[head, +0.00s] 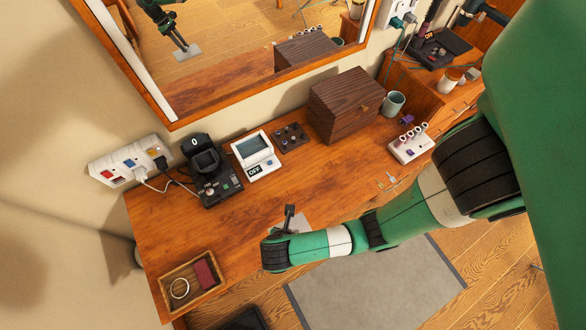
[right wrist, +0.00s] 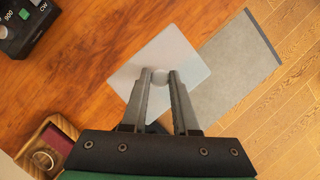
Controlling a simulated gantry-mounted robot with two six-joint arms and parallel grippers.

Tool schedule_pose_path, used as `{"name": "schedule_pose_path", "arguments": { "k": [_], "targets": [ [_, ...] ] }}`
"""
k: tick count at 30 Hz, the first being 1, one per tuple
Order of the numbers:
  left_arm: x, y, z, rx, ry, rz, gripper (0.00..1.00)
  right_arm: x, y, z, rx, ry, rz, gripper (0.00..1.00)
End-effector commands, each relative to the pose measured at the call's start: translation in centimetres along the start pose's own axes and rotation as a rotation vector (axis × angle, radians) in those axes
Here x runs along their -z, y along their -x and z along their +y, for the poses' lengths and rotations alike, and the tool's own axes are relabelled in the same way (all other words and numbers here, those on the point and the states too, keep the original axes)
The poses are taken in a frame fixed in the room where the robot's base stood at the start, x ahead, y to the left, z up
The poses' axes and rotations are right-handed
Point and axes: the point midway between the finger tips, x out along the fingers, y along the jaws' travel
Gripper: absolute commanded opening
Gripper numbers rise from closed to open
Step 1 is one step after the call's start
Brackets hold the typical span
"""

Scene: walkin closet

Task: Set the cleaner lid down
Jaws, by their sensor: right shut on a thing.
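The cleaner lid is a pale, see-through square plate (right wrist: 150,55) with a small round knob. My right gripper (right wrist: 161,78) is shut on that knob, with a finger on each side. In the head view, the right gripper (head: 289,214) is near the front edge of the wooden counter, and part of the lid (head: 301,222) shows beside it. I cannot tell whether the lid touches the counter or hangs above it. The white cleaner (head: 254,153), with an OFF display, stands farther back without a lid on it. My left gripper is not in view.
A black machine (head: 208,172) stands left of the cleaner, and a dark wooden box (head: 345,105) stands right. A wooden tray (head: 168,283) with a ring and a red item lies at the front left. Bare counter (head: 225,235) lies between. The mirror reflects my arm.

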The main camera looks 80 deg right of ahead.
Motion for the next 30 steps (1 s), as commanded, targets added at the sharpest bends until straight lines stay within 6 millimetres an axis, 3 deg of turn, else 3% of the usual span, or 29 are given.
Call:
{"name": "schedule_pose_path", "arguments": {
  "k": [6, 11, 21, 25, 30],
  "targets": [
    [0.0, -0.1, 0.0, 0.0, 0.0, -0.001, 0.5, 1.4, 0.6, -0.6, -0.03, 0.067, 0.001, 0.0],
    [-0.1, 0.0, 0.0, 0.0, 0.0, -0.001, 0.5, 0.8, -0.2, -0.1, -0.026, 0.062, 0.0, 0.0],
    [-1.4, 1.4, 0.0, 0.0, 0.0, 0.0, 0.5, -4.5, -7.4, 4.4, -0.023, 0.058, 0.001, 0.0],
    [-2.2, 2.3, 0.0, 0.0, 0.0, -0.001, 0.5, -5.1, -10.7, 5.6, -0.025, 0.062, 0.001, 0.0],
    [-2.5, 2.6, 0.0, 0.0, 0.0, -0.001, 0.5, -5.6, -12.2, 6.3, -0.028, 0.065, 0.001, 0.0]
  ]
}}
